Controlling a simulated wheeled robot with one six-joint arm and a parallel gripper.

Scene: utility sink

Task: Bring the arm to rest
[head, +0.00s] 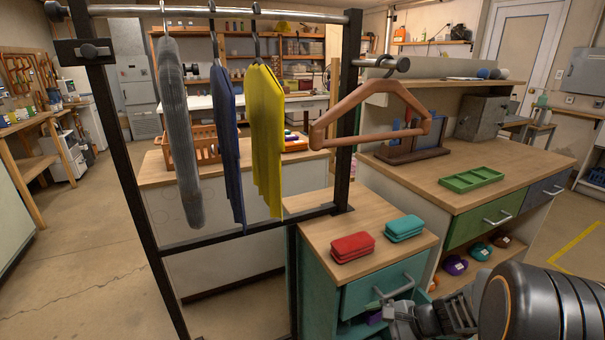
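My arm comes in from the lower right corner in the head view, large and dark. My gripper (391,309) is at its left end, low in front of the teal cabinet (318,300). It is beside the pale handle (399,287) of the teal drawer; I cannot tell whether they touch. The fingers are small and partly hidden, so I cannot tell whether they are open or shut. I see nothing clearly held. A purple thing (375,318) shows just left of the gripper, below the drawer front.
A red case (352,247) and a teal case (404,228) lie on the cabinet top. A black rack (137,200) with hanging garments stands left, and a wooden hanger (372,138) sticks out from its rail. A green tray (470,180) lies on the right counter. Floor at far left is clear.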

